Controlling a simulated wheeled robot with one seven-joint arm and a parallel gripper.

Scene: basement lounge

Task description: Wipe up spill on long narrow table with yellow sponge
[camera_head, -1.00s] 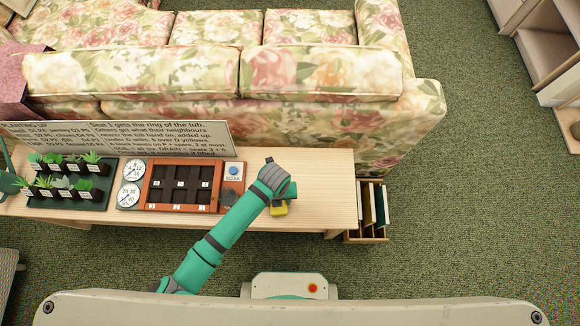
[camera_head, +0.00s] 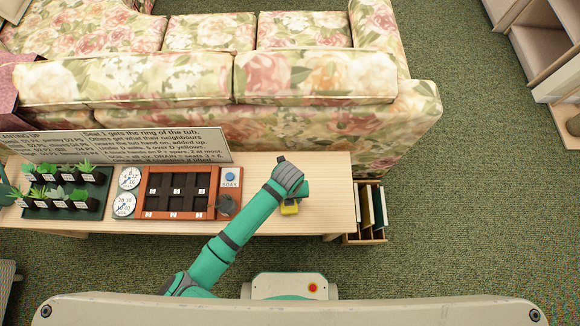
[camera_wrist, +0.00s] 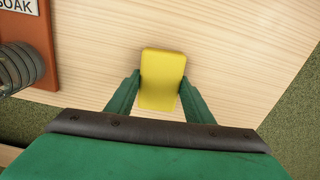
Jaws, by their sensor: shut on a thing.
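The yellow sponge (camera_head: 290,208) is at the right part of the long narrow table (camera_head: 335,190). It also shows in the wrist view (camera_wrist: 162,78), upright in the picture between my two green fingers. My gripper (camera_wrist: 160,84) is shut on the sponge's sides, over the pale wood top. In the head view my gripper (camera_head: 296,197) is partly hidden by my wrist. I cannot tell whether the sponge touches the tabletop. I see no clear spill in either view; my arm hides part of the table.
Dials, a plant tray (camera_head: 62,205) and a lettered sign (camera_head: 120,143) are further left. A floral sofa (camera_head: 300,75) stands behind; the table's right end is bare.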

